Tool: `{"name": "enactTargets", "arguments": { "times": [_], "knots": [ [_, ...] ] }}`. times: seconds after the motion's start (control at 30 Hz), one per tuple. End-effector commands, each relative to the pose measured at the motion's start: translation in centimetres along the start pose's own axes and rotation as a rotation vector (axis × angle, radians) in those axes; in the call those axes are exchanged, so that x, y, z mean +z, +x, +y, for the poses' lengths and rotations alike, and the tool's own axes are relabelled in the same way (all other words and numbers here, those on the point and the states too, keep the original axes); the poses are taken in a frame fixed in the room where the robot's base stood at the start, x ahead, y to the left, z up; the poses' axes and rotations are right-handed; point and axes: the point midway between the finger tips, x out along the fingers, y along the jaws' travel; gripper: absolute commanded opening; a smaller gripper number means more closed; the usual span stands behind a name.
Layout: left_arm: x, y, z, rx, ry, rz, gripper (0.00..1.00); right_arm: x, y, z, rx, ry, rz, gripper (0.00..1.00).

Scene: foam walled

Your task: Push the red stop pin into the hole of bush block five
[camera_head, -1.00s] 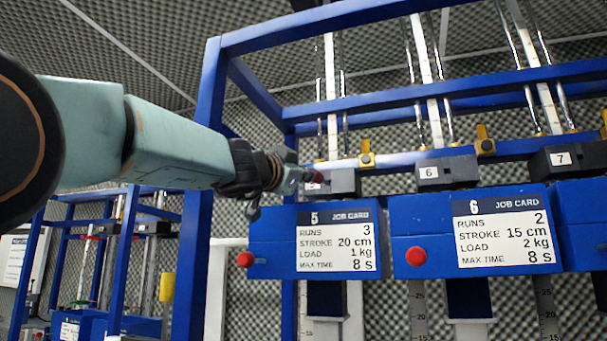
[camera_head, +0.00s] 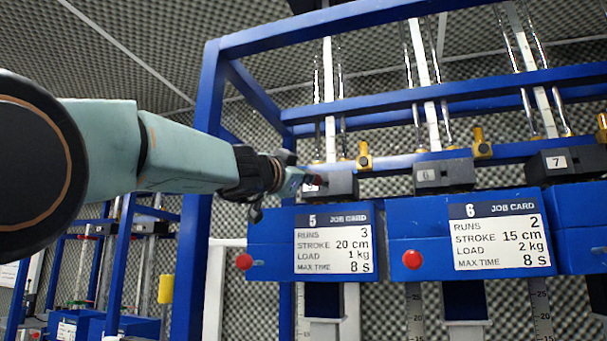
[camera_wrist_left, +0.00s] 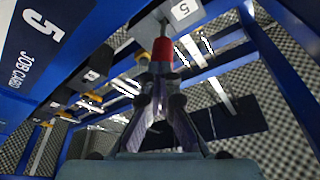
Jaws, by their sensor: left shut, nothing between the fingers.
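The hole is hidden. I cannot tell how deep the pin sits. My right gripper is not in view.
Block six (camera_head: 443,175) and block seven (camera_head: 568,159) stand to the right. A blue frame post (camera_head: 196,240) rises below and beside my left arm. Red knobs (camera_head: 244,261) stick out from the blue boxes. A yellow clip (camera_head: 364,156) is above block five.

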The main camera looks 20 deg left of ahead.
Motion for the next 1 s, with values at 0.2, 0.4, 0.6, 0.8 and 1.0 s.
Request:
{"name": "enactTargets", "arguments": {
  "times": [0.2,0.4,0.6,0.8,1.0],
  "knots": [
    [0.6,0.5,0.3,0.004,0.000,-0.008,0.00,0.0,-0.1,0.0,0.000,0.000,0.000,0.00],
    [0.6,0.8,0.2,0.003,0.000,-0.007,0.00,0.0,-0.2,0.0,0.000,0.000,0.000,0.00],
    [0.6,1.1,0.2,0.002,0.000,-0.005,0.00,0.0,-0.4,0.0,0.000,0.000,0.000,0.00],
    [0.7,1.4,0.1,0.002,0.000,-0.004,0.00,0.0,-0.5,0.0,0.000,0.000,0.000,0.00],
    [0.7,1.8,0.1,0.001,0.000,-0.004,0.00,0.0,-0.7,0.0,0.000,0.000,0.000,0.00]
  ]
}}
